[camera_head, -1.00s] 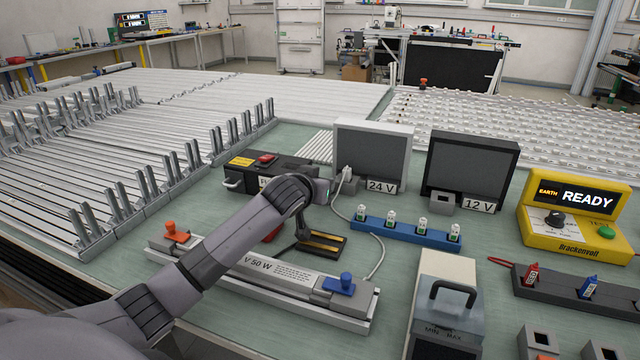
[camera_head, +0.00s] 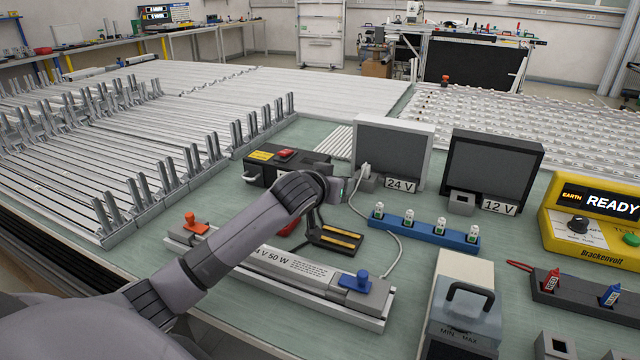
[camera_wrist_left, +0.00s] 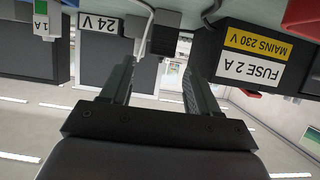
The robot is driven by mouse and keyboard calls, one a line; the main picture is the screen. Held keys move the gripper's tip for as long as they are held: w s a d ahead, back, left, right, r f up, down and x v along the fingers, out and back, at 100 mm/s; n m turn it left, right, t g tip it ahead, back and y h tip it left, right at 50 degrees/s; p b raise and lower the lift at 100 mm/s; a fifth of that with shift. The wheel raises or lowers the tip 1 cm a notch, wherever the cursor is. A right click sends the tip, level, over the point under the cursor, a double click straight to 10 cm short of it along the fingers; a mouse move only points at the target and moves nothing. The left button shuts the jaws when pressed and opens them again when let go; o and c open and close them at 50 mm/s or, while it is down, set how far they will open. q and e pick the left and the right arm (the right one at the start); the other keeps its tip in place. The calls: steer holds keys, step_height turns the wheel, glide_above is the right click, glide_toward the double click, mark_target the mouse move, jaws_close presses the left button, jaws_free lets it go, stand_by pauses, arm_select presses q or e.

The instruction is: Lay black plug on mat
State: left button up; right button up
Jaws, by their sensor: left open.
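My left gripper (camera_wrist_left: 160,88) is open in the left wrist view. Its fingers point toward the gap between the 24 V unit and the fuse box. A dark block (camera_wrist_left: 165,40), possibly the black plug, shows beyond and between the fingertips, apart from them. A white plug with a cable (camera_wrist_left: 142,22) is beside it. In the head view the white plug (camera_head: 365,171) is at the 24 V unit's grey socket; my left wrist hides the fingers and the dark block. A black pad with yellow stripes (camera_head: 335,238), perhaps the mat, lies below my wrist. My right gripper is out of view.
The fuse box (camera_head: 262,170) stands behind my forearm. The 24 V unit (camera_head: 393,150) and 12 V unit (camera_head: 490,165) stand at the back. A blue fuse strip (camera_head: 425,232), a long lamp driver (camera_head: 300,275) and a handled grey case (camera_head: 465,305) crowd the bench.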

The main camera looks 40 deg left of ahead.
arm_select(q)
steer(key=v, duration=0.8)
steer(key=shift+s+r, duration=0.2)
steer(key=shift+s, duration=0.05)
stand_by(0.4)
